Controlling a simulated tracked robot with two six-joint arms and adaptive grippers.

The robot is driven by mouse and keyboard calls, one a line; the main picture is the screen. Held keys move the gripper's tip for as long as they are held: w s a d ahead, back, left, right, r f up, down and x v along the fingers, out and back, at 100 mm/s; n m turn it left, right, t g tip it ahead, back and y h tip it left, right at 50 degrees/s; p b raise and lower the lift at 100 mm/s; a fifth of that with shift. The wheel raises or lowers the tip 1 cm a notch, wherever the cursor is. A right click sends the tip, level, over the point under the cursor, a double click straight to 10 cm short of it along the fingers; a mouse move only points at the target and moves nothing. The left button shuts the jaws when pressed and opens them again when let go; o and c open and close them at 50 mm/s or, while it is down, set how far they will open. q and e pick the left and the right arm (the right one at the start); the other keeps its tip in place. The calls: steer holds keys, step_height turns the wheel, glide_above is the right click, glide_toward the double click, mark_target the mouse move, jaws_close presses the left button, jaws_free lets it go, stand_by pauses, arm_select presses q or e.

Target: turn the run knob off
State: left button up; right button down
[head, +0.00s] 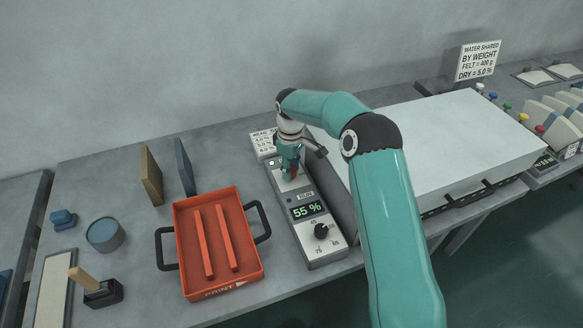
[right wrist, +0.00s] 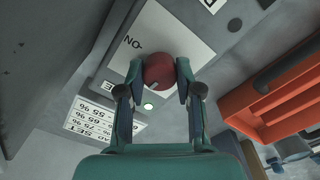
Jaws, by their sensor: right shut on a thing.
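The run knob (right wrist: 160,72) is a red round knob on a light panel. In the right wrist view it sits between the fingertips of my right gripper (right wrist: 159,82), which is shut on it. In the head view my right gripper (head: 290,172) reaches down onto the far end of the control box (head: 325,250), mostly covering the knob. The box's display (head: 307,211) reads 55 %. My left gripper is not in view.
A black dial (head: 321,231) is at the near end of the box. An orange tray (head: 254,272) with two bars stands to its left. A large white-topped unit (head: 440,130) stands to the right. A small printed card (head: 262,142) is behind the box.

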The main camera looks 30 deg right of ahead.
steer(key=shift+n, duration=0.5)
steer(key=c, duration=0.8)
jaws_free()
steer(key=shift+o, duration=0.2)
steer(key=shift+r, duration=0.1)
step_height(320, 180, up, 12)
